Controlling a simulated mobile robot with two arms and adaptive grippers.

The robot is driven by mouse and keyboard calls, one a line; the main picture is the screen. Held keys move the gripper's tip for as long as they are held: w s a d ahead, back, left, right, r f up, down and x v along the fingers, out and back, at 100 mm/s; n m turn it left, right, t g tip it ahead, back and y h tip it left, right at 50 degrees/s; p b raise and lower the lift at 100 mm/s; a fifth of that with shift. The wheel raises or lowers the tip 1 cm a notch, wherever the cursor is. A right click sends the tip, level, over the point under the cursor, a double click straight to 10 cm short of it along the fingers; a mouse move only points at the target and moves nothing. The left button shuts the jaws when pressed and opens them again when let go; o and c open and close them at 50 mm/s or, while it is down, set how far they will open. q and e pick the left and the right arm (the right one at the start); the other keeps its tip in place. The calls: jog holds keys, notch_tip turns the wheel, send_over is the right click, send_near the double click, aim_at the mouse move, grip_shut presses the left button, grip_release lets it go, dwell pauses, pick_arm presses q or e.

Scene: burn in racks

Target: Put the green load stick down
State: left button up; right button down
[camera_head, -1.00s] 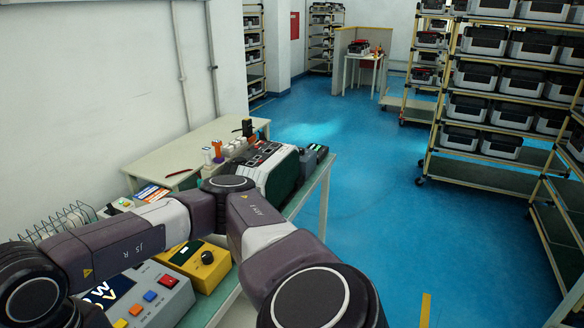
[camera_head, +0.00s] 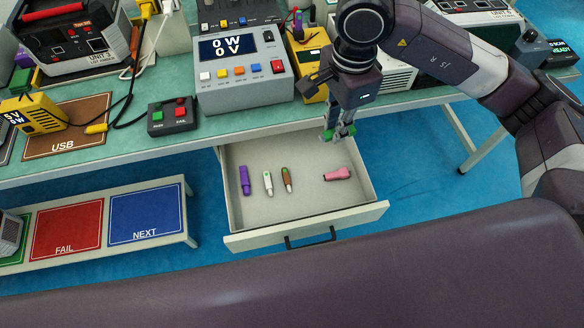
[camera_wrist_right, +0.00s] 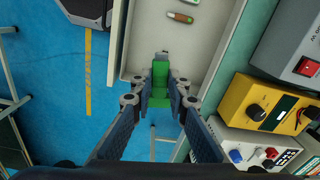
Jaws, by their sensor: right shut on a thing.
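My right gripper (camera_head: 338,136) is over the back right of an open drawer (camera_head: 300,218) in the head view. In the right wrist view, the right gripper (camera_wrist_right: 164,97) is shut on the green load stick (camera_wrist_right: 160,78), which sits between the fingertips and points away from the wrist. Only small green parts of the stick show in the head view. A purple stick (camera_head: 244,180), a white stick (camera_head: 268,183), a brown-and-green stick (camera_head: 287,180) and a pink stick (camera_head: 338,174) lie on the drawer floor. My left gripper is out of view.
The green bench top (camera_head: 130,145) is behind and above the drawer. It holds a grey meter box (camera_head: 245,85) and a black button box (camera_head: 171,116). Bare drawer floor shows in front of the sticks. Red FAIL (camera_head: 66,229) and blue NEXT (camera_head: 146,213) mats lie on a lower shelf at left.

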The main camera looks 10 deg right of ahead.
aim_at(309, 181)
jog(key=w+a+f+m+b, duration=0.1)
jog(key=f+m, duration=0.5)
jog(key=f, duration=0.3)
jog(key=w+a+f+m+b, duration=0.1)
jog(key=f+m, duration=0.6)
jog(key=f, duration=0.2)
jog(key=w+a+f+m+b, duration=0.1)
jog(key=f+m, duration=0.6)
jog(key=f, duration=0.2)
jog(key=shift+w+f, duration=0.2)
jog(key=shift+w, duration=0.2)
jog(key=shift+d+f, duration=0.1)
jog(key=shift+f, duration=0.05)
jog(key=c, duration=1.9)
grip_release()
